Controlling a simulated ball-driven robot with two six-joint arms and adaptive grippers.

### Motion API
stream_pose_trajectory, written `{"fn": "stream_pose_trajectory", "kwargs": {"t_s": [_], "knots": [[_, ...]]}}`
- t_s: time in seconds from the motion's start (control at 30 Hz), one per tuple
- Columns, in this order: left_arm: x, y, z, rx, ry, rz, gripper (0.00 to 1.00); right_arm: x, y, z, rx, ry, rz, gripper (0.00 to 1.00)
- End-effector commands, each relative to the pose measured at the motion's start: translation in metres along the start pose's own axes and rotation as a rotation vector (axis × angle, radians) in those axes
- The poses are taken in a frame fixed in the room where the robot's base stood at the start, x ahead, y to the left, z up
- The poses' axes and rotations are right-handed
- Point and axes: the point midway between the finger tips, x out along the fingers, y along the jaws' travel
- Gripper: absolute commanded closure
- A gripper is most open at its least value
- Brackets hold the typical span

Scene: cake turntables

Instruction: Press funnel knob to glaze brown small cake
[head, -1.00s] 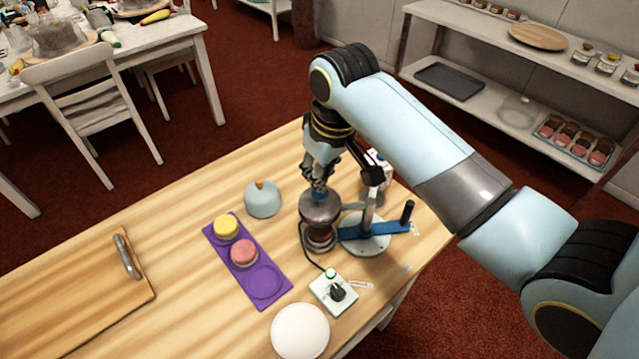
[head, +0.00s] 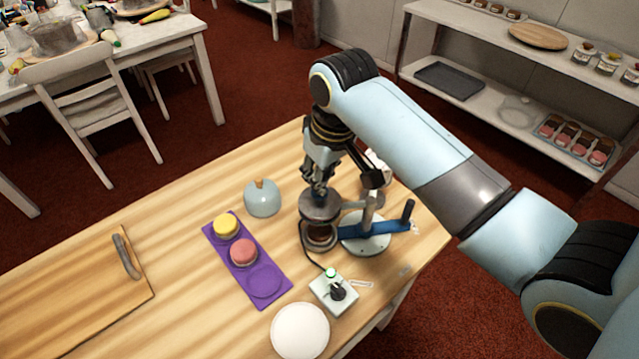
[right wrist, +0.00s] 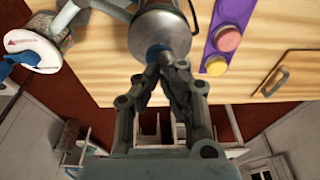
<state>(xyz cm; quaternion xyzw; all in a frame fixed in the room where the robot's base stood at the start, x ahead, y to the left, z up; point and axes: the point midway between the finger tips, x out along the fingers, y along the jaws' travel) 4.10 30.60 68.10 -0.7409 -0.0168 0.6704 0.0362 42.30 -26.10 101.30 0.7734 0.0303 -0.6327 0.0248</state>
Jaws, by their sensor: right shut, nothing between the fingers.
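The metal funnel (head: 321,207) hangs from the stand (head: 366,240) with a blue arm near the table's right end. The brown small cake (head: 320,236) is under the funnel, partly covered by it. My right gripper (head: 318,190) is shut and empty, pointing down at the top of the funnel. In the right wrist view, the fingertips (right wrist: 165,58) meet at the blue knob (right wrist: 155,51) on the funnel and appear to touch it. The fingers hide the knob in the head view. My left gripper is not in view.
A purple tray (head: 221,257) holds a yellow cake (head: 226,225) and a pink cake (head: 244,252), with one empty recess. A light-blue dome (head: 262,198), a switch box (head: 333,291), a white disc (head: 300,331) and a wooden board (head: 80,297) stand on the table.

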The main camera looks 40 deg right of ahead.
Motion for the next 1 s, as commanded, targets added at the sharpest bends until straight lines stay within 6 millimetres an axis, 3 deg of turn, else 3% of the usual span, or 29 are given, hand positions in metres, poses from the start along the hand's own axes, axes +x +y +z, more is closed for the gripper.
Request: {"fn": "stream_pose_trajectory", "kwargs": {"t_s": [0.23,1.0], "knots": [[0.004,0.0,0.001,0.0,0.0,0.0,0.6,0.011,0.0,0.002,0.0,0.0,0.0,1.0],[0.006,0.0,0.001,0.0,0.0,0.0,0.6,0.019,0.0,0.004,0.0,0.0,0.0,1.0]]}}
